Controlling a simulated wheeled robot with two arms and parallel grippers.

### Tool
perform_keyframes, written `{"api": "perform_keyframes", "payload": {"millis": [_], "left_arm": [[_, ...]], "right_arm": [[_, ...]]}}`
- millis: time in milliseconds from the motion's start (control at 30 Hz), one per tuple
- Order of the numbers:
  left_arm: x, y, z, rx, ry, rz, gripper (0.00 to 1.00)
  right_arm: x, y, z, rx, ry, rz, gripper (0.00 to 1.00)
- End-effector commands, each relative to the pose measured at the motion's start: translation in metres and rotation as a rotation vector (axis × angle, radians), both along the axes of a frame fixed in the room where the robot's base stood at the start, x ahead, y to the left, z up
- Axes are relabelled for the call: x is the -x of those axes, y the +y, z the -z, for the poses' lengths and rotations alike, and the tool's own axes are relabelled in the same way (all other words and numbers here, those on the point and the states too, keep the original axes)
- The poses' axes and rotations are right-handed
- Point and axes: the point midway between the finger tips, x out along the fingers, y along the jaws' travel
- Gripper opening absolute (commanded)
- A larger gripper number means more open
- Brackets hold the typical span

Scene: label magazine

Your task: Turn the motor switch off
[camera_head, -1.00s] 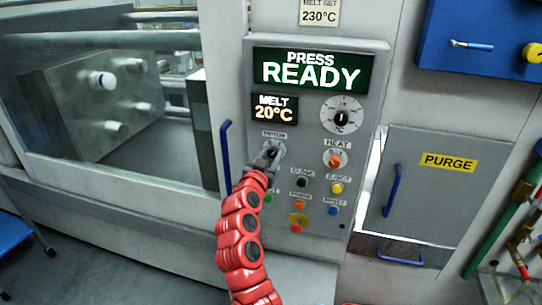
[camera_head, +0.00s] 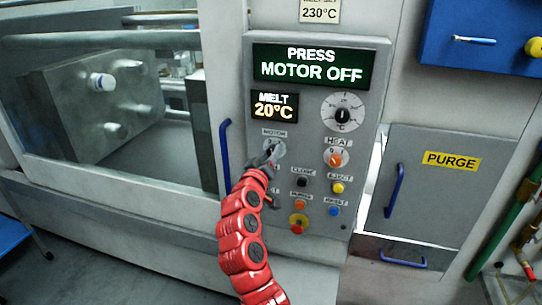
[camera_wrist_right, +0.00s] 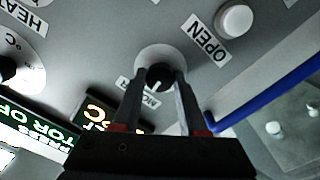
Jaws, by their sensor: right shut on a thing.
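The motor switch (camera_head: 272,149) is a dark knob on a pale round plate, under the MOTOR label on the grey control panel (camera_head: 375,110). In the right wrist view the knob (camera_wrist_right: 159,76) sits between my two fingers, with a light pointer line on it. My right gripper (camera_head: 268,161) is shut on this knob, and its fingers partly hide the plate. The press display (camera_head: 311,65) reads "PRESS MOTOR OFF". My left gripper is not in view.
The heat knob (camera_head: 335,159), a temperature dial (camera_head: 343,117) and several coloured buttons sit close by on the panel. A blue door handle (camera_head: 224,150) stands just left of the panel. The PURGE door (camera_head: 440,205) is on the right.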

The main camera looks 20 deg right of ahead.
Motion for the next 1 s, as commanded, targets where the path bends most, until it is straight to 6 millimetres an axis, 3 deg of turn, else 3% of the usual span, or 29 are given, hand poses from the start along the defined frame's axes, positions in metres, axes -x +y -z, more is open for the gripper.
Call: {"api": "perform_keyframes", "payload": {"millis": [500,1000], "left_arm": [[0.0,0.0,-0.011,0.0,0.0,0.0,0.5],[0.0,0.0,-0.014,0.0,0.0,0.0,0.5]], "right_arm": [[0.0,0.001,0.001,0.329,0.224,-0.001,0.0],[0.0,0.001,0.003,0.42,0.288,-0.001,0.0]]}}
